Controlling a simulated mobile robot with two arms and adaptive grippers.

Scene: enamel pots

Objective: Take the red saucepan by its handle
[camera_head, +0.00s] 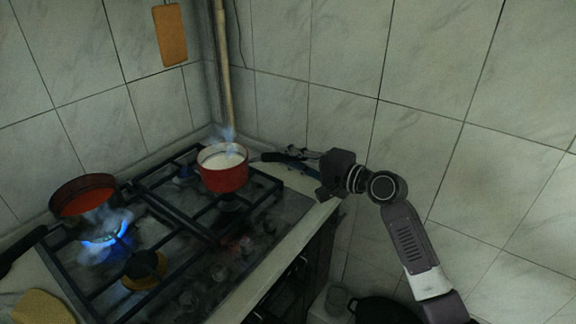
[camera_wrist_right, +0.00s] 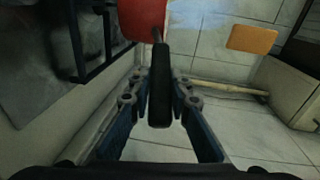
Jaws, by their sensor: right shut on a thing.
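The red saucepan (camera_head: 224,176) stands on the back right part of the gas stove, with white liquid in it and bluish vapour above. Its black handle (camera_head: 271,157) points right. My right gripper (camera_head: 307,155) comes in from the right and is shut on the handle. In the right wrist view the black handle (camera_wrist_right: 160,85) lies between the two fingers of my right gripper (camera_wrist_right: 160,92), and part of the red saucepan (camera_wrist_right: 143,16) shows at the top. My left gripper is not in view.
The black stove grate (camera_head: 187,226) lies around both. Tiled walls stand close behind and right. An orange board (camera_head: 170,35) hangs on the wall. A dark pot (camera_head: 382,309) is low at the bottom.

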